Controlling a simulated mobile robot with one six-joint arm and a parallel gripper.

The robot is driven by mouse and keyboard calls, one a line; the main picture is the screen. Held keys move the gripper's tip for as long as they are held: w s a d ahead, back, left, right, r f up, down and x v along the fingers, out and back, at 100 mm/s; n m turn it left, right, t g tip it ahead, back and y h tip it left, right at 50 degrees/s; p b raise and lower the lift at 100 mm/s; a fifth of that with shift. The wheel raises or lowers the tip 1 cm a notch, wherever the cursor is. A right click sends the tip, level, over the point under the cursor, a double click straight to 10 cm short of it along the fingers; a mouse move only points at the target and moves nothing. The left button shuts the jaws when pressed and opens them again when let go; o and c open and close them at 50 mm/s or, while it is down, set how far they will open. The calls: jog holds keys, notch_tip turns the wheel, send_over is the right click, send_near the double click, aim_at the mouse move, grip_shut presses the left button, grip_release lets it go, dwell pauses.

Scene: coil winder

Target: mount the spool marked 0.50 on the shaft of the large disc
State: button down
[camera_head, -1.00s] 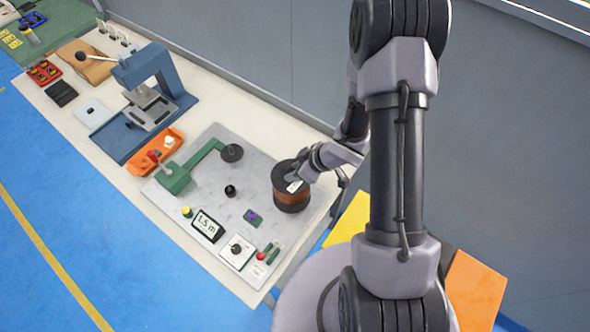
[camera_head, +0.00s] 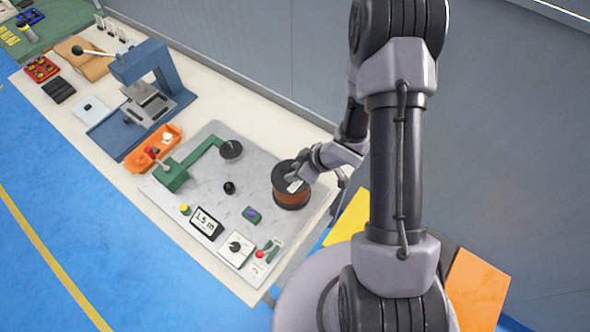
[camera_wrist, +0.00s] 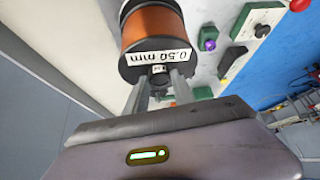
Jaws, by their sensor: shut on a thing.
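The copper-wound spool with black flanges (camera_head: 291,195) is at the right end of the grey plate. In the wrist view the spool (camera_wrist: 153,30) shows a white label reading 0.50 mm. My gripper (camera_head: 299,180) is shut on the label side of the spool; its fingers (camera_wrist: 160,82) close on a small part at the flange centre. A black disc (camera_head: 231,149) sits at the end of a green arm, apart from the spool. No shaft or larger disc shows under the spool; I cannot tell whether the spool is seated or just above the plate.
On the grey plate (camera_head: 210,170) are a black knob (camera_head: 229,188), a display (camera_head: 206,223), a dial box (camera_head: 236,248) and a green box with a purple button (camera_head: 251,214). An orange tray (camera_head: 153,147) and a blue press (camera_head: 150,80) stand to the left.

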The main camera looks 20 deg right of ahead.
jog(key=shift+f+b, duration=0.9)
jog(key=shift+f, duration=0.2)
jog(key=c, duration=1)
grip_release()
jog(key=p+v, duration=0.7)
jog(key=v, duration=1)
jog(key=shift+d+r, duration=0.1)
jog(key=shift+r, duration=0.05)
